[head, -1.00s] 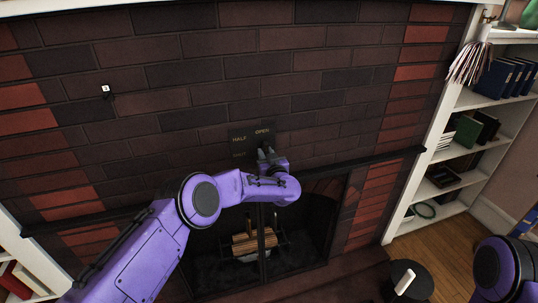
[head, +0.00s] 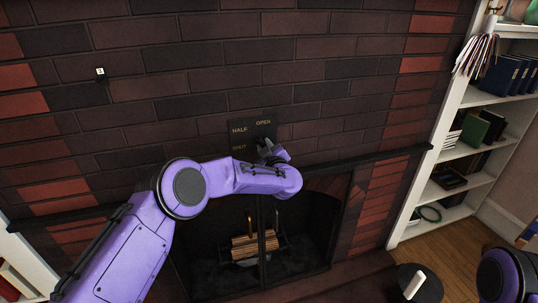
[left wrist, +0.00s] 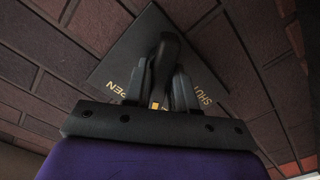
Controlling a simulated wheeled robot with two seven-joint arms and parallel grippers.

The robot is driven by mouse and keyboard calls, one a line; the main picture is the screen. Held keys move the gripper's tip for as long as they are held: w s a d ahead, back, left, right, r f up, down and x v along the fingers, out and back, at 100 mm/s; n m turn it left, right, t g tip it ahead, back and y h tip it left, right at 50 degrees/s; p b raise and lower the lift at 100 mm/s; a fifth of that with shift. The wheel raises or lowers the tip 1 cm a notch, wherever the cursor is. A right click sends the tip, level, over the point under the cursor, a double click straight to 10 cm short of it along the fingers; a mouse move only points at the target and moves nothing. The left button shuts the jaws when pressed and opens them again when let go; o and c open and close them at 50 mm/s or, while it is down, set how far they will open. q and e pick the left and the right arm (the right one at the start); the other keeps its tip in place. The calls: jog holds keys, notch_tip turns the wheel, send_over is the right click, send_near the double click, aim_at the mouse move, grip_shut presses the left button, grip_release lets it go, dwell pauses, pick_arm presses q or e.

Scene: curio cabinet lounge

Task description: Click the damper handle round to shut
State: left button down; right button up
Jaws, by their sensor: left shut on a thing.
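The dark damper plate (head: 236,139) is on the brick chimney wall, with HALF at upper left, OPEN at upper right and SHUT at lower left. In the left wrist view the plate (left wrist: 132,50) shows parts of OPEN and SHUT. The black damper handle (left wrist: 169,58) stands between the fingers there. My left gripper (head: 266,148) is shut on the handle, at the plate's lower right; it also shows in the left wrist view (left wrist: 161,88). In the head view the gripper largely hides the handle, so its exact setting is unclear. My right gripper is out of view.
A dark mantel ledge (head: 385,161) crosses the wall. A white bookcase (head: 452,150) stands at right. A small dark round table (head: 428,290) with a white object is at lower right.

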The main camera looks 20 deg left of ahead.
pick_arm(q)
jog(key=n+b, duration=0.8)
jog(key=shift+f, duration=0.35)
jog(key=shift+r+n+b, duration=0.15)
jog(key=shift+n+b, duration=0.95)
jog(key=shift+b, duration=0.15)
jog(key=shift+r+n, duration=0.1)
jog(key=shift+n, duration=0.2)
jog(key=shift+b, duration=0.3)
jog(key=c, duration=1)
grip_release()
jog(key=shift+w, duration=0.1)
jog(key=shift+c, duration=0.2)
jog(key=shift+d, duration=0.1)
jog(key=shift+f, duration=0.2)
jog(key=b+v, duration=0.1)
jog(key=v, duration=0.9)
jog(key=shift+s+d+r+b, duration=0.15)
jog(key=shift+s+d+b, duration=0.15)
jog(key=shift+b, duration=0.1)
